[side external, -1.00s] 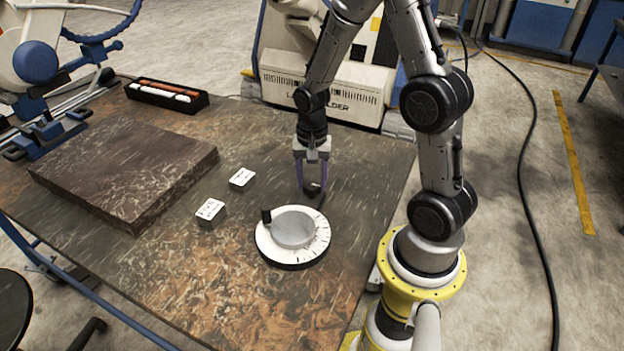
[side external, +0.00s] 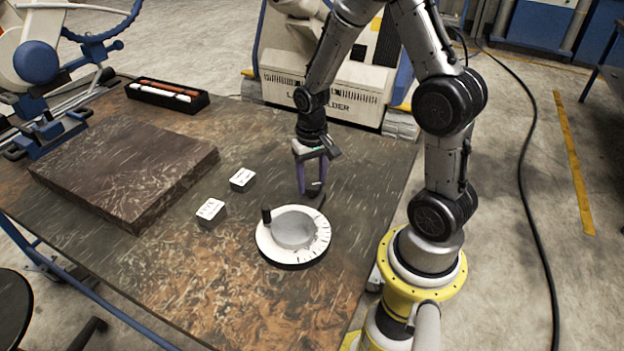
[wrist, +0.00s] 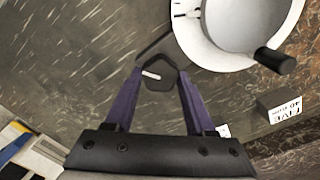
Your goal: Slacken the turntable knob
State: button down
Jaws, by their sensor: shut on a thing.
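The turntable (side external: 265,243) is a round white disc with dark graduation marks, a raised grey centre and an upright black peg (side external: 266,216). It also shows at the top of the wrist view (wrist: 187,38). The knob (wrist: 158,80) is black and angular with a white mark. It sits just behind the disc in the side view, beside its rim, joined by a dark arm in the wrist view. My gripper (side external: 311,189) has purple fingers, points down and is shut on the knob, one finger on each side (wrist: 160,82). The fingers partly hide the knob in the side view.
Two small labelled blocks (side external: 211,212) (side external: 243,179) stand left of the turntable. A large dark slab (side external: 120,175) lies further left. A black tray (side external: 168,97) with orange and white rods stands at the back. The table in front of the turntable is clear.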

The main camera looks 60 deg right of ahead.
aim_at(311, 184)
jog(key=n, duration=0.4)
jog(key=shift+n, duration=0.3)
jog(key=shift+a+n, duration=0.1)
jog(key=shift+n, duration=2.2)
jog(key=shift+c, duration=1.2)
grip_release()
jog(key=shift+r, duration=0.15)
notch_tip(311, 184, up, 14)
jog(key=shift+f, duration=0.2)
